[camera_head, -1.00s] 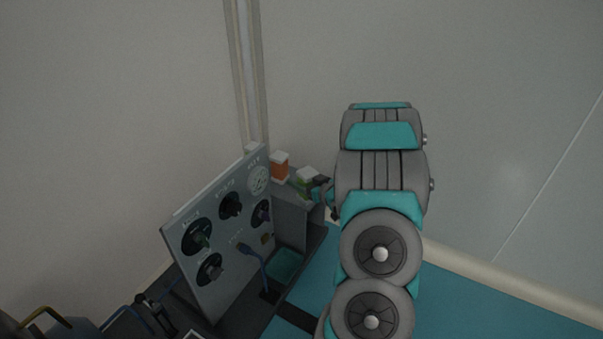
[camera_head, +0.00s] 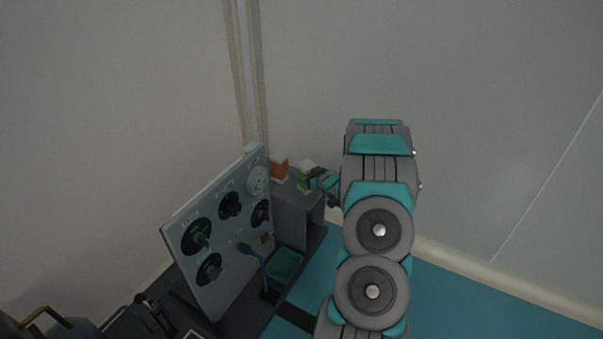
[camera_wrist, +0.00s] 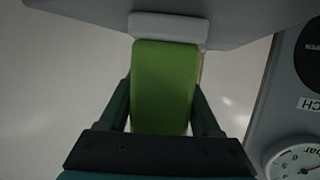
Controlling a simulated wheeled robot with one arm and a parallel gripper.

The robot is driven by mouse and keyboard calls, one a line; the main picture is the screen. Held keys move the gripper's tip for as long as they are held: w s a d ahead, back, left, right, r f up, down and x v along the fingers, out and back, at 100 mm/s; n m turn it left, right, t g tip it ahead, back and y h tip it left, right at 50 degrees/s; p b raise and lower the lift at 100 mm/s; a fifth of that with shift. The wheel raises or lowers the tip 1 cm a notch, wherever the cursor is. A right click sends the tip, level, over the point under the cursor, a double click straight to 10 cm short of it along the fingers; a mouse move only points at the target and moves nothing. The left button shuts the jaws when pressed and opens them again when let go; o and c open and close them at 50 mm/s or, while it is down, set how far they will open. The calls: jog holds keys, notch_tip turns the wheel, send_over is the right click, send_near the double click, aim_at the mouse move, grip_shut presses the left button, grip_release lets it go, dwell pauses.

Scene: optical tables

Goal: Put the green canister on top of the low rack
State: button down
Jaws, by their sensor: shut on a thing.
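The green canister (camera_head: 303,179) has a white lid and shows small at the top of the grey low rack (camera_head: 290,212), beside the wall. It also fills the middle of the wrist view, where the green body (camera_wrist: 165,85) lies between my fingers. My gripper (camera_head: 320,182) is shut on it from the right in the head view; the fingers (camera_wrist: 163,100) flank it in the wrist view. The canister appears at the rack's top edge, but I cannot tell whether its base touches the rack. My gripper partly covers the canister.
An orange canister (camera_head: 280,167) with a white lid stands just left of the green one. A grey instrument panel (camera_head: 215,232) with dials stands in front left. The wall is close behind.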

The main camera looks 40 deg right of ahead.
jog(key=shift+c, duration=0.4)
grip_release()
